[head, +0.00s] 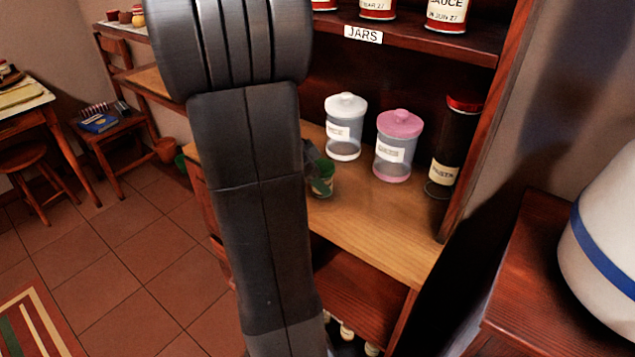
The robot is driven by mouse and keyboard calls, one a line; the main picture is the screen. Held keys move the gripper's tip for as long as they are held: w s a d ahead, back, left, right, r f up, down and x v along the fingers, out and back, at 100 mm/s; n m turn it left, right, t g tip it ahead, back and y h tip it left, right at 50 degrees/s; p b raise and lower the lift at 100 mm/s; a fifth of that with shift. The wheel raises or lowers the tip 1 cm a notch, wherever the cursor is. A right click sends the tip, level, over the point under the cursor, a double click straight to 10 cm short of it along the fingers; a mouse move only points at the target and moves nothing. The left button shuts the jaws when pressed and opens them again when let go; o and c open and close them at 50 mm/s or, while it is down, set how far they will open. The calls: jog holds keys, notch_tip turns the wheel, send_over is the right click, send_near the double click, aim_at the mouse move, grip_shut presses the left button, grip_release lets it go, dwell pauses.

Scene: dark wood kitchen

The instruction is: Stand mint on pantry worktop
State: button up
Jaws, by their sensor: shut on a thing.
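The mint (321,184) is a small container with green in it, low over or on the light wood worktop (375,231) of the pantry shelf unit. My gripper (316,163) is shut on it from above. My arm covers the mint's left side and most of the gripper. I cannot tell whether the mint's base touches the worktop.
A white-lidded jar (345,127), a pink-lidded jar (394,146) and a tall dark pasta jar (454,148) stand at the back of the worktop. The worktop's front right is clear. A shelf with red-and-white tins (446,14) hangs above. An upright side panel (487,123) bounds the right.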

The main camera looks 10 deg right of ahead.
jog(key=shift+f, duration=0.25)
jog(key=shift+f, duration=0.2)
jog(key=o, duration=1.4)
jog(key=shift+r, duration=0.1)
jog(key=shift+r, duration=0.2)
jog(key=p+v, duration=0.1)
jog(key=v, duration=1.1)
jog(key=shift+a+f+p, duration=0.1)
jog(key=shift+p, duration=0.25)
